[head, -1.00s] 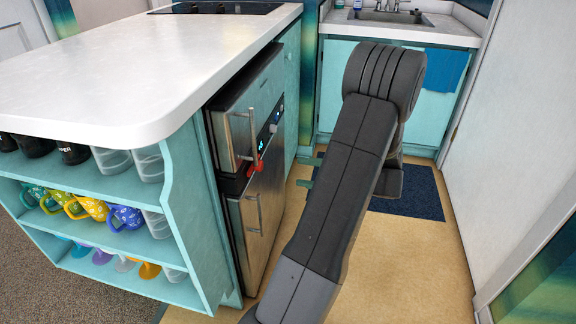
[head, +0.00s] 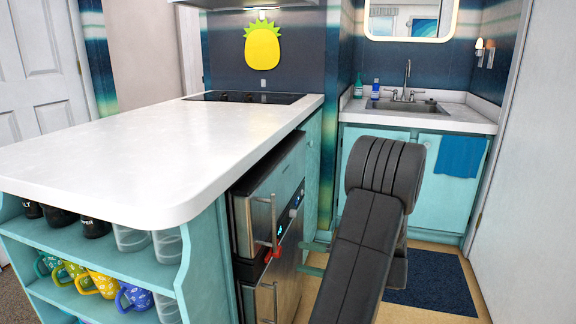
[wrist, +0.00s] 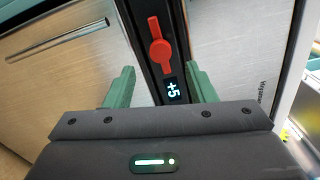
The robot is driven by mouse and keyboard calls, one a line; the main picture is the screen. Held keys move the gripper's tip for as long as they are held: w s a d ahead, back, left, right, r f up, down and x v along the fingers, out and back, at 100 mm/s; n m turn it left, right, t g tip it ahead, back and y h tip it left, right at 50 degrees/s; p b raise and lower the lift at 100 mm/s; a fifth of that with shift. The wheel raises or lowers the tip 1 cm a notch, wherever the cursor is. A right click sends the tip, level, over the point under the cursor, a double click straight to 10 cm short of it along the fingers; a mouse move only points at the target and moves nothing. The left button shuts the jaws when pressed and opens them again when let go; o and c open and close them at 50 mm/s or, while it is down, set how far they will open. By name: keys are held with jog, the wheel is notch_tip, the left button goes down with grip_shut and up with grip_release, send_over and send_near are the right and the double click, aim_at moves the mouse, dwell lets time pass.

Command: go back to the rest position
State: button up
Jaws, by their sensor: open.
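My gripper (head: 308,258) is open and empty in front of the steel fridge, its green fingers pointing at the control strip. In the wrist view my gripper (wrist: 160,86) has its two fingers apart. A red switch (wrist: 160,48) lies beyond them on the dark strip, above a small display (wrist: 173,90) reading +5. The red switch also shows in the head view (head: 273,253), left of the fingers, with a gap between. My arm hides part of the floor and the sink cupboard.
The fridge (head: 262,215) has bar handles (head: 274,222) sticking out near the gripper. A white counter (head: 150,140) with shelves of cups is at left. A sink (head: 405,106) stands behind, a blue mat (head: 430,283) lies on the floor, and a pale wall is at right.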

aim_at(281, 252)
jog(key=b+x, duration=0.1)
jog(key=x, duration=0.6)
jog(key=shift+a+f+b, duration=0.1)
jog(key=shift+a+b, duration=0.15)
jog(key=shift+b, duration=0.15)
